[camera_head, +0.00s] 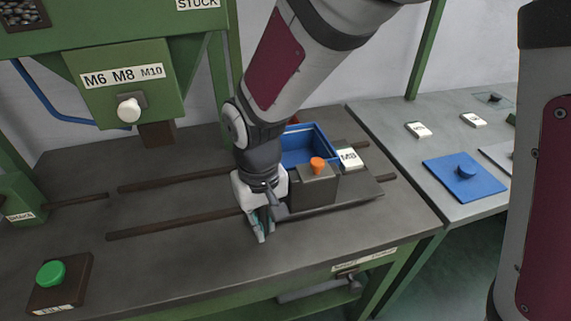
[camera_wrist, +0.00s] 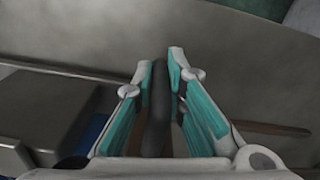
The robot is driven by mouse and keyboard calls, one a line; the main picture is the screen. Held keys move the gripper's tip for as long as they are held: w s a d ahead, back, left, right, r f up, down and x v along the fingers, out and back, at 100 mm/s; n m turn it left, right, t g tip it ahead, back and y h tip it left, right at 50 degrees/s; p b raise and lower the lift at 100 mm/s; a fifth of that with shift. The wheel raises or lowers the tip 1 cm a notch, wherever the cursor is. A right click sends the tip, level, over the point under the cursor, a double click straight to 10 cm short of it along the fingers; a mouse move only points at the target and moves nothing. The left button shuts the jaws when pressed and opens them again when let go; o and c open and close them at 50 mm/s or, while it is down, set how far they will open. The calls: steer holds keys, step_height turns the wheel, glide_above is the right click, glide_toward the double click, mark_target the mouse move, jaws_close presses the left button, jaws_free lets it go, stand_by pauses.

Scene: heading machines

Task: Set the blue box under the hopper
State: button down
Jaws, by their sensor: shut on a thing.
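The blue box (camera_head: 318,140) is an open bin on a dark sliding carriage (camera_head: 352,200), at the right part of the bench. A dark block with an orange knob (camera_head: 317,165) stands on the carriage in front of the box and hides part of it. The green hopper (camera_head: 125,85), labelled M6 M8 M10, hangs to the left, its brown spout (camera_head: 157,134) above the bench. My gripper (camera_head: 262,228) is at the carriage's left end. In the wrist view, its teal-padded fingers (camera_wrist: 175,65) are shut on a dark bar (camera_wrist: 158,110), seemingly the carriage handle. A blue sliver shows at lower left.
Two dark rails (camera_head: 175,224) run left along the bench, clear under the spout. A green button box (camera_head: 52,275) stands at front left. A second table (camera_head: 440,130) at right holds a blue plate (camera_head: 464,178) and small labelled blocks.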

steer(key=s+a+p, duration=0.1)
steer(key=s+a, duration=0.1)
steer(key=a, duration=0.7)
steer(key=s+a+p, duration=0.1)
steer(key=s+a, duration=0.2)
steer(key=a, duration=0.7)
steer(key=s+a+p, duration=0.1)
steer(key=s+a, duration=0.2)
steer(key=a, duration=0.6)
steer(key=shift+s+a, duration=0.15)
steer(key=shift+a, duration=0.3)
steer(key=c, duration=1.6)
jaws_free()
steer(key=shift+a, duration=0.1)
steer(key=shift+r, duration=0.1)
steer(key=shift+r, duration=0.25)
step_height(320, 180, up, 11)
steer(key=shift+r, duration=0.2)
